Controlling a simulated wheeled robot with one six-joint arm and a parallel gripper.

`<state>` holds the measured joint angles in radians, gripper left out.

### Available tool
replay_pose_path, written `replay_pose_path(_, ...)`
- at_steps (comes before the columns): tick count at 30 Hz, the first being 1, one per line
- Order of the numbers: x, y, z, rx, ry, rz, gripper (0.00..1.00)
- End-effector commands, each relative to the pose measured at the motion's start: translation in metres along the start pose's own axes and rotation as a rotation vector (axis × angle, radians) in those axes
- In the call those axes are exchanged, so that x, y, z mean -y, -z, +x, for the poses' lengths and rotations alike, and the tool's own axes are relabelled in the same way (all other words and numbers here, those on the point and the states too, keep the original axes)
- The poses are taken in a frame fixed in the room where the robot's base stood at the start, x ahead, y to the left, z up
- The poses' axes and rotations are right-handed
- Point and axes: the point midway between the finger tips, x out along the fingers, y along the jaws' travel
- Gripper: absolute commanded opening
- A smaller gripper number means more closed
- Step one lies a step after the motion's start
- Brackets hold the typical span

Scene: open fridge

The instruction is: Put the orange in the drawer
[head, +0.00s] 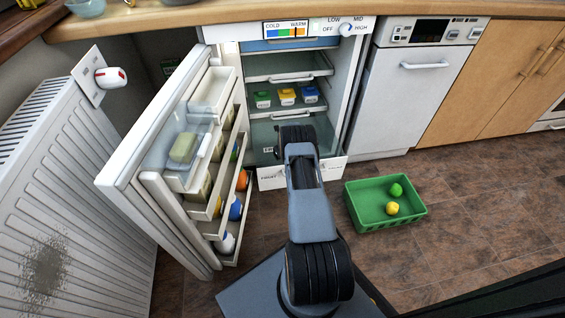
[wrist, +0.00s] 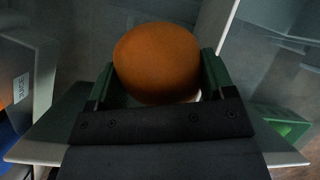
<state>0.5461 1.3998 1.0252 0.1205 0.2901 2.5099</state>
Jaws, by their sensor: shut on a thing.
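The orange (wrist: 158,62) is between the two green fingers of my gripper (wrist: 158,85) in the wrist view, held at its sides. In the head view my arm reaches into the lower part of the open fridge and hides my gripper and the held orange. A white drawer front (head: 270,179) lettered "FRUIT" is at the bottom of the fridge. My arm covers its middle, so how far it is pulled out is hard to tell. In the wrist view a pale edge lies below my gripper; I cannot tell whether it belongs to the drawer.
The fridge door (head: 160,185) stands open at left, with bottles and an orange-coloured item on its shelves. Small tubs (head: 287,97) sit on a fridge shelf. A green crate (head: 385,222) with a green and a yellow fruit is on the floor at right. A radiator (head: 60,180) stands at far left.

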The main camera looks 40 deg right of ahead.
Motion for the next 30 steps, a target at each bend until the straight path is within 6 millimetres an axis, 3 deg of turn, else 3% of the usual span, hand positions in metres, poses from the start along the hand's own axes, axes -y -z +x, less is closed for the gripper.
replay_pose_path(8,-0.003,0.006,0.016,0.001,0.001,0.000,0.42)
replay_pose_path(15,-0.008,0.017,0.042,0.001,0.000,0.000,0.42)
replay_pose_path(30,-0.009,0.019,0.047,0.002,0.001,0.000,0.42)
